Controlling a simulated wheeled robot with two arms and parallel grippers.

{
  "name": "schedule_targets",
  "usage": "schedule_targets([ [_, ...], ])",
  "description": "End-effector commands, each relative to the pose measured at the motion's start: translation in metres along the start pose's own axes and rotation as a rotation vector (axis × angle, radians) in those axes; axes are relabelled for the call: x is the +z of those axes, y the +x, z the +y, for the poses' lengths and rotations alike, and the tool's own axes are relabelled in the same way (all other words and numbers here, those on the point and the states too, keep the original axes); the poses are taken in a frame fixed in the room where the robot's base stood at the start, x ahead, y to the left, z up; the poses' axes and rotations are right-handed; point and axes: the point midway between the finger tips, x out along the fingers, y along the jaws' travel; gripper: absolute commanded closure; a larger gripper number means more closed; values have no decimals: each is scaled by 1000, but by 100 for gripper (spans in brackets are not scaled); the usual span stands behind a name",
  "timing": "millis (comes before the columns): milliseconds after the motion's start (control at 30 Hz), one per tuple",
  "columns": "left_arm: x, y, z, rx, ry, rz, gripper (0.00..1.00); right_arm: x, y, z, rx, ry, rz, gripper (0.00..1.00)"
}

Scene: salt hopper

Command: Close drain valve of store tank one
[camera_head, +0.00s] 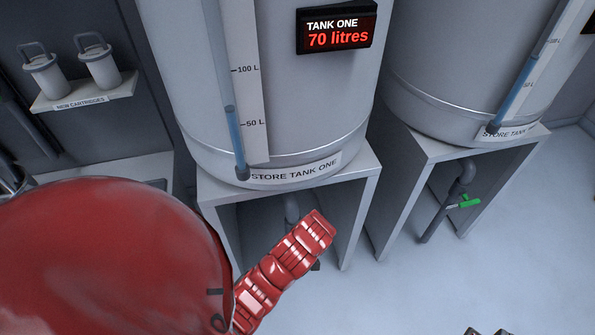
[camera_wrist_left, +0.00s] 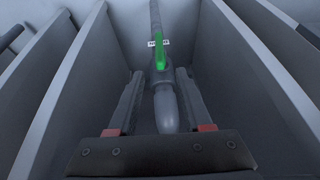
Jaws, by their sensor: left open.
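Store tank one (camera_head: 280,90) stands on a grey stand, with its display reading 70 litres. Its grey drain pipe (camera_head: 291,208) shows partly under the tank, behind my red left arm. In the left wrist view the drain valve's green handle (camera_wrist_left: 160,52) lies in line with the pipe, with a small white tag beside it. My left gripper (camera_wrist_left: 159,76) is open, its two fingers either side of the pipe in the picture and the handle just beyond the tips. I see no clear contact. In the head view the valve handle is hidden by my arm.
Stand side panels (camera_wrist_left: 75,85) rise on both sides of the pipe. A second tank (camera_head: 455,70) stands at right, with its own green valve handle (camera_head: 470,201). A shelf of cartridges (camera_head: 85,92) is at left. Two small grey shapes at the bottom right edge are unclear.

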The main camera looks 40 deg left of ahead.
Motion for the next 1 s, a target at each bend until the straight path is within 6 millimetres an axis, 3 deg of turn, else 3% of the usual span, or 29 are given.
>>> schedule_targets([
  [533, 0, 93, 0, -1, 1, -1, 50, -1, 7, 0, 0, 0, 0, 100],
  [800, 0, 128, 0, 0, 0, -1, 50, -1, 7, 0, 0, 0, 0, 100],
  [1000, 0, 142, 2, 3, 0, 1, 50, -1, 7, 0, 0, 0, 0, 100],
])
